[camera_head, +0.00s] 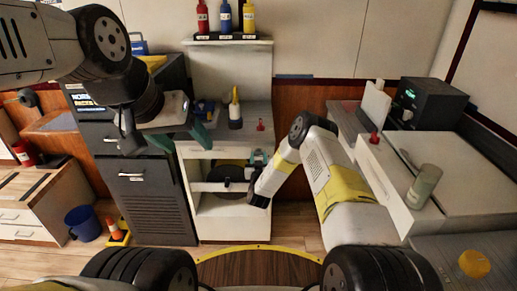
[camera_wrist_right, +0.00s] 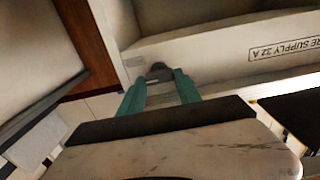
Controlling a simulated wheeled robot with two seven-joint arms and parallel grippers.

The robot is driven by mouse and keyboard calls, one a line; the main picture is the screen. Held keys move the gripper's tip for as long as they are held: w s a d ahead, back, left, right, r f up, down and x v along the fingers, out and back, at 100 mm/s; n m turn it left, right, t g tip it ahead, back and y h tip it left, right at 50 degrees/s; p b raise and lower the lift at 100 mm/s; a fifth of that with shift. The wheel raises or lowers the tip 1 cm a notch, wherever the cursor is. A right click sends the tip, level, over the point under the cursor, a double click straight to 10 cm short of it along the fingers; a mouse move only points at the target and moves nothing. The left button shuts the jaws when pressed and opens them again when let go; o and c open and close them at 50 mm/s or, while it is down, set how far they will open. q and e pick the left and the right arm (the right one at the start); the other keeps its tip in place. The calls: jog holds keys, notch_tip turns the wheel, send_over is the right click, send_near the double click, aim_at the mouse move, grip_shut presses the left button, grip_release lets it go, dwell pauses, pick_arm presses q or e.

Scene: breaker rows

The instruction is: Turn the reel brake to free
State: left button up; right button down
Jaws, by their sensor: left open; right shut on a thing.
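A dark cable reel (camera_head: 231,174) sits in the open white cabinet in the head view, behind a pale crossbar. My right gripper (camera_head: 257,158) is at the cabinet's right side, beside the reel. In the right wrist view, my right gripper (camera_wrist_right: 160,82) has its teal fingers closed around a small dark knob (camera_wrist_right: 158,69) on a pale panel. The knob looks like the reel brake; its setting cannot be read. My left gripper (camera_head: 180,136) hangs open and empty in front of the dark drawer cabinet, left of the white cabinet.
A white panel edge in the right wrist view carries a partly cut-off label (camera_wrist_right: 286,46) reading "RE SUPPLY 32 A". Several bottles (camera_head: 226,17) stand on a shelf above. A blue bucket (camera_head: 83,222) and orange cone (camera_head: 115,230) are on the floor at left. A white counter (camera_head: 455,185) is at right.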

jog(key=n, duration=0.4)
jog(key=shift+a+n, duration=0.15)
jog(key=shift+n, duration=0.15)
jog(key=n, duration=0.4)
jog(key=shift+a+n, duration=0.1)
jog(key=shift+n, duration=0.2)
jog(key=n, duration=0.5)
jog(key=shift+f, duration=0.1)
jog(key=shift+f+n, duration=0.1)
jog(key=shift+n, duration=1.8)
jog(key=c, duration=0.8)
grip_release()
jog(key=shift+c, duration=0.2)
